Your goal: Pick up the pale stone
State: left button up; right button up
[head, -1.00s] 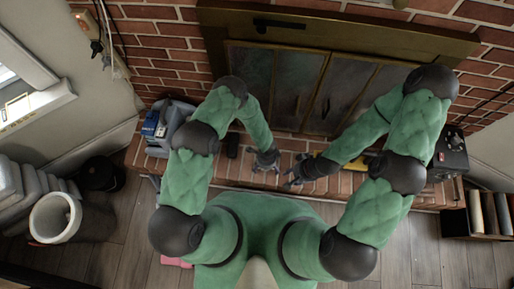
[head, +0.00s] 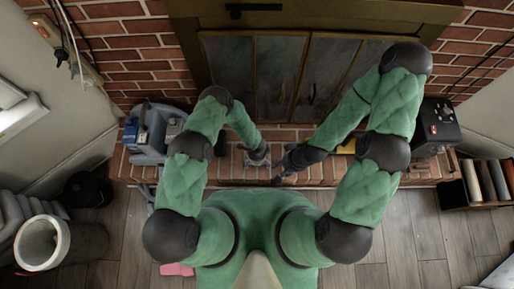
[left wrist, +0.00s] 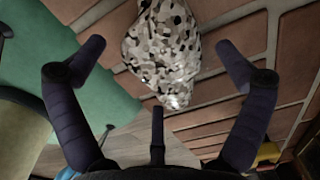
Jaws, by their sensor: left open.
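The pale stone (left wrist: 163,50) is a lumpy, speckled white, grey and dark piece in the upper middle of the left wrist view, over the brick hearth. My left gripper (left wrist: 159,62) is open, with one dark finger on each side of the stone and a third below it. The side fingers appear apart from it. In the head view my left gripper (head: 258,155) is low over the hearth, and the stone cannot be made out clearly there. My right gripper (head: 286,164) is just right of the left one; its fingers are too small and dark to read.
The brick hearth (head: 318,177) runs below the closed fireplace doors (head: 275,75). A blue-grey device (head: 150,140) stands at its left, a black box (head: 437,125) at its right. A yellow item (head: 347,147) lies near my right forearm. A white bin (head: 42,243) stands on the floor.

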pick_arm(q)
notch_tip(320, 180, down, 2)
jog(key=shift+b, duration=0.35)
jog(key=c, duration=1.6)
jog(key=shift+o, duration=0.2)
jog(key=shift+r, duration=0.15)
